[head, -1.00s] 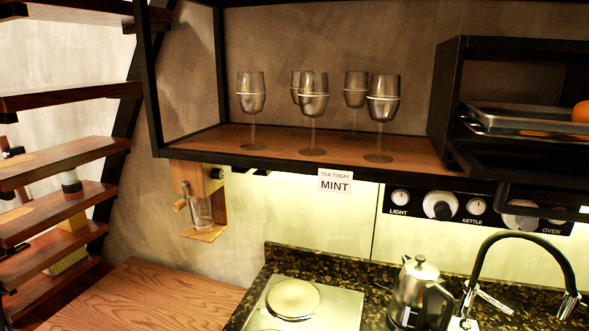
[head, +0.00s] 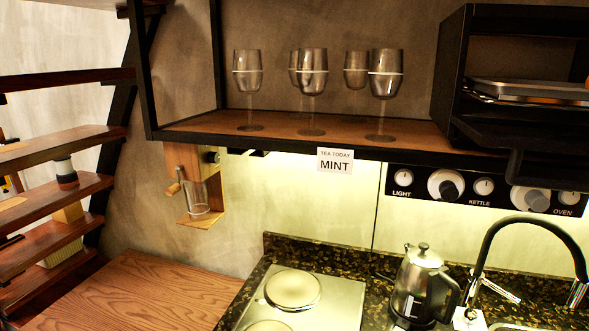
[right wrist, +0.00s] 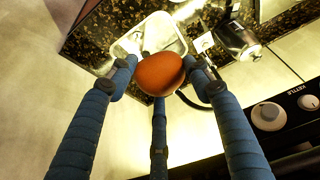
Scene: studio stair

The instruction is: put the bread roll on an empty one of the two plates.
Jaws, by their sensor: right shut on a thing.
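The bread roll (right wrist: 160,72), rounded and orange-brown, is held between the blue fingers of my right gripper (right wrist: 162,78) in the right wrist view. The gripper is shut on it, high above the counter and sink. Two round, pale plates are set in the light steel hob in the head view. The far plate (head: 293,289) is bare. The near plate (head: 268,326) is cut off by the bottom edge; its visible part is bare. Neither gripper shows in the head view.
A steel kettle (head: 422,283) stands right of the hob (head: 340,302), beside the black tap (head: 535,222). Above are a shelf (head: 285,124) with several glasses, a dark open oven (head: 455,75) with a tray (head: 520,91), and a knob panel (head: 400,180). A wooden top (head: 140,290) lies left.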

